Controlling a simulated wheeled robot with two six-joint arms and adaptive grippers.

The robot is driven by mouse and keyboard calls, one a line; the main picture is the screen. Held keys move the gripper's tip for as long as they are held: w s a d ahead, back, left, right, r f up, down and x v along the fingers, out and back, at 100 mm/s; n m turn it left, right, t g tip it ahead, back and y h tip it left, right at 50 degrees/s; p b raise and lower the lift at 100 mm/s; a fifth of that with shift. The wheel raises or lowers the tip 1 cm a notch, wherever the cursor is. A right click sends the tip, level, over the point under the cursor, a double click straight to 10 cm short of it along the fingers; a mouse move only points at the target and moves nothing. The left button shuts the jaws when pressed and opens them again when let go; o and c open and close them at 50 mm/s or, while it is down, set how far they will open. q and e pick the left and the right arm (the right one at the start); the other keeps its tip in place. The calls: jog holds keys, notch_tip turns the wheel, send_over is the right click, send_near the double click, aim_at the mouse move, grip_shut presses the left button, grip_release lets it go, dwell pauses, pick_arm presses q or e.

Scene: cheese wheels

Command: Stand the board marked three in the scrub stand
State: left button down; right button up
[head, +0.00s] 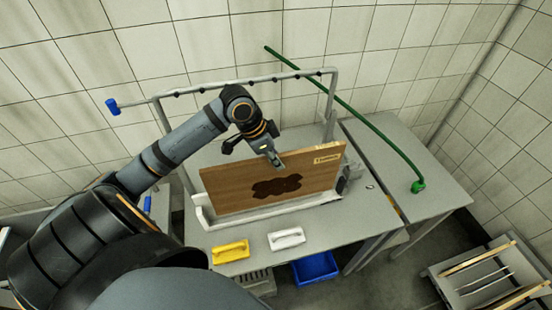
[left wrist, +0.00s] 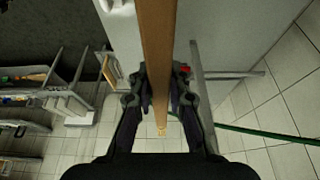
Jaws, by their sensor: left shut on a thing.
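A wooden board (head: 230,185) with a dark stain in the middle stands upright at the white scrub stand (head: 205,218) on the grey table. A small yellow label sits at its upper right; I cannot read its marking clearly. The board's lower edge is behind the stand's front rail, so I cannot tell whether it is fully seated. My left gripper (head: 279,162) is shut on the board's top edge. In the left wrist view the board (left wrist: 157,50) shows edge-on between the two fingers of the left gripper (left wrist: 160,92). My right gripper is not in view.
A yellow brush (head: 230,252) and a white brush (head: 286,239) lie in front of the stand. A blue bin (head: 315,268) is below the table. A grey rail frame (head: 215,86) stands behind, with a green hose (head: 350,108). A rack (head: 490,275) stands at lower right.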

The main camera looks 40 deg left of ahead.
aim_at(276, 173)
pick_arm(q)
notch_tip(276, 173, up, 3)
jog(key=shift+w+f+p, duration=0.1)
jog(key=shift+p, duration=0.65)
jog(key=shift+r+p, duration=0.7)
jog(key=shift+r, duration=0.55)
jog(key=shift+f+b, duration=1.05)
jog(key=shift+f, duration=0.6)
jog(key=shift+f+b, duration=2.45)
jog(key=shift+f, duration=1.65)
jog(key=c, duration=1.2)
grip_release()
